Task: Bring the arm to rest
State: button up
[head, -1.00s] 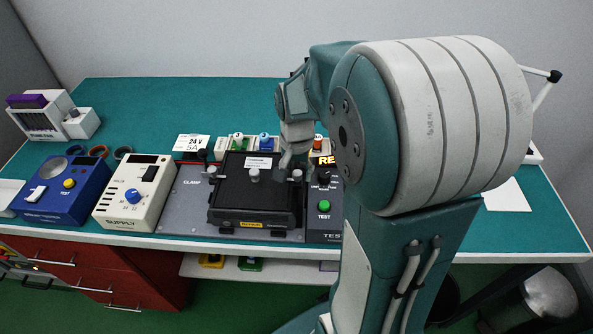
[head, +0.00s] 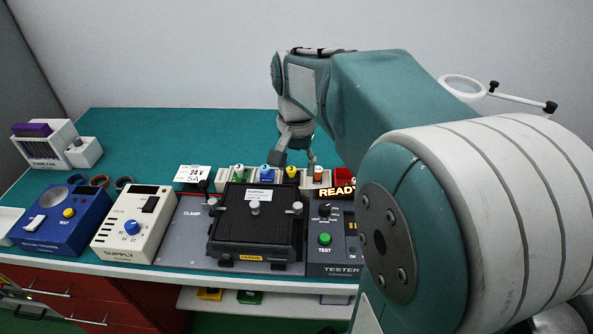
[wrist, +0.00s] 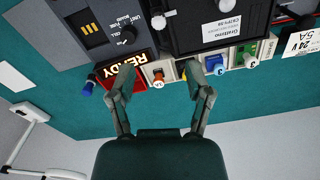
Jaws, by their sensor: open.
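My gripper (head: 296,158) hangs in the air above the back of the bench, behind the black clamped fixture (head: 243,229). In the wrist view my gripper (wrist: 160,88) is open, its two fingers wide apart with nothing held between them. Beyond the fingertips lies a row of small coloured pieces in holders, including an orange one (wrist: 158,76) and a blue one (wrist: 215,64). My arm reaches in from the right of the head view and hides part of the bench there.
The tester (head: 334,238) with its lit READY sign (head: 337,191) stands right of the fixture. The cream supply box (head: 134,222) and blue test box (head: 62,217) stand to the left. A white tube rack (head: 54,146) is at far left. The back-left green bench top (head: 190,130) is clear.

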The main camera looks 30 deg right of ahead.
jog(key=shift+a, duration=0.1)
dwell(0.3)
jog(key=s+a+n+t, duration=0.5)
jog(key=s+a+n, duration=0.4)
jog(key=s, duration=0.3)
jog(key=shift+s+a+r+n+t, duration=0.3)
jog(key=shift+s+a, duration=0.05)
jog(key=shift+a, duration=0.45)
